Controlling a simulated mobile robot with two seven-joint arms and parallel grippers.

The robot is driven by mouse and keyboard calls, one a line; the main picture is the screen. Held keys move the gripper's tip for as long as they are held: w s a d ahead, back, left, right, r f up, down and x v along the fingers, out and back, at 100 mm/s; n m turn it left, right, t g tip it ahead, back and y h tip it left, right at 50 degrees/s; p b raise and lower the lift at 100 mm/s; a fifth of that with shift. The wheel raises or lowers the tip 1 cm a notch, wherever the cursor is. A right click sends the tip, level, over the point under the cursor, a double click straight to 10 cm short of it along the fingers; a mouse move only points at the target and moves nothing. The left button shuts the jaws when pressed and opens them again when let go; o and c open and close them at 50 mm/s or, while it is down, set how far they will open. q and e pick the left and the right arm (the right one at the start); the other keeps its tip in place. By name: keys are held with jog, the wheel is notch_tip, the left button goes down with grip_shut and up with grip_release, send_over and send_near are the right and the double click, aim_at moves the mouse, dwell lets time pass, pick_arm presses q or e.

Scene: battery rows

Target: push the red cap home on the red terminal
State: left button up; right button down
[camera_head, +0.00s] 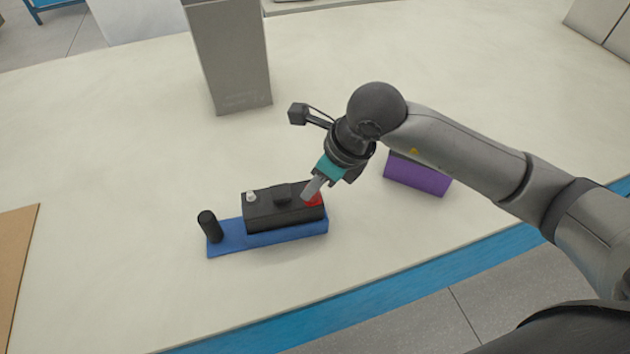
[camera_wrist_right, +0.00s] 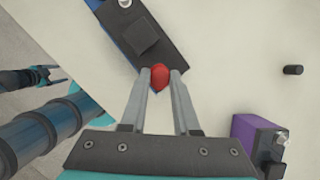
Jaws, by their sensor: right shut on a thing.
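The black battery (camera_head: 262,215) lies on a blue tray (camera_head: 225,243), with a pale terminal (camera_head: 251,197) near its left end. The red cap (camera_head: 316,201) is at the battery's right end. My right gripper (camera_head: 309,194) is shut on the cap from above. In the right wrist view the red cap (camera_wrist_right: 160,77) sits between the two fingertips, at the end of the battery (camera_wrist_right: 150,42). The red terminal is hidden, so I cannot tell how far down the cap sits. My left gripper is not seen in the head view.
A black post (camera_head: 209,226) stands at the tray's left end. A purple block (camera_head: 418,176) is right of the gripper, partly behind my arm. A tall grey box (camera_head: 230,60) stands behind. A dark cylinder (camera_wrist_right: 292,70) lies apart in the wrist view.

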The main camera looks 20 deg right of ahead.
jog(key=c, duration=0.6)
grip_release()
jog(key=shift+o, duration=0.5)
jog(key=o, duration=0.4)
jog(key=shift+r, duration=0.1)
jog(key=shift+r+p, duration=2.4)
jog(key=shift+r, duration=1)
